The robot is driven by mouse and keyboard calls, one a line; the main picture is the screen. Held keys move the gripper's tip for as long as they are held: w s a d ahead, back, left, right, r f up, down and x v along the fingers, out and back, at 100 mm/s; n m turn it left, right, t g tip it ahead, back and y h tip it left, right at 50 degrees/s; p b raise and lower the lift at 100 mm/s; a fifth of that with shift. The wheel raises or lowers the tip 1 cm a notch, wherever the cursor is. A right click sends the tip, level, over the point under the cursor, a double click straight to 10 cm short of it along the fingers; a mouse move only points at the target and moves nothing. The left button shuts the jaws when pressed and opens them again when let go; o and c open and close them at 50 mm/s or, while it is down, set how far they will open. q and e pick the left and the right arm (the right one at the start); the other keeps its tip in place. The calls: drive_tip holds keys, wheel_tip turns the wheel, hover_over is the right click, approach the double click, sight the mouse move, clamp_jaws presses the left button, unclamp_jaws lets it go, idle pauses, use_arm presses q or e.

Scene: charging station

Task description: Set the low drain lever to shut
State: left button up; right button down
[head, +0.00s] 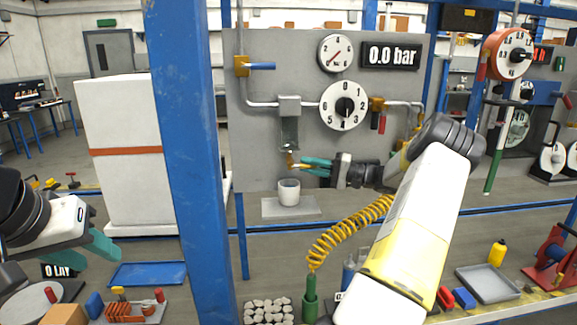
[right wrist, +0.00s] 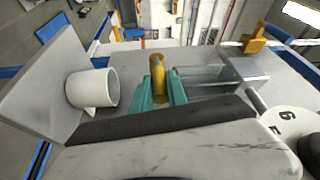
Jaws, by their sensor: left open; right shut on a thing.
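The low drain lever shows as a small yellow-brass part (head: 291,160) under the clear bowl on the grey wall panel. In the right wrist view its yellow rounded end (right wrist: 157,66) stands between my teal fingers. My right gripper (head: 302,166) reaches in from the right and is shut on it; the fingers also show in the right wrist view (right wrist: 159,92). Part of the lever is hidden by the fingers, so its exact angle is unclear. My left gripper (head: 98,240) is open and empty at the lower left, far from the panel.
A light cup (head: 289,192) stands on a grey shelf (head: 310,209) just below my right gripper. A blue-handled brass valve (head: 243,66), a white dial (head: 327,105) and a 0.0 bar display (head: 391,56) are above. A blue post (head: 187,180) stands between my arms.

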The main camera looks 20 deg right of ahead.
drive_tip(key=c, duration=1.3)
unclamp_jaws()
drive_tip(key=shift+s, duration=0.1)
drive_tip(key=v, duration=0.7)
drive_tip(key=shift+s+d, duration=0.15)
drive_tip(key=shift+d, duration=0.15)
drive_tip(key=shift+f, duration=0.1)
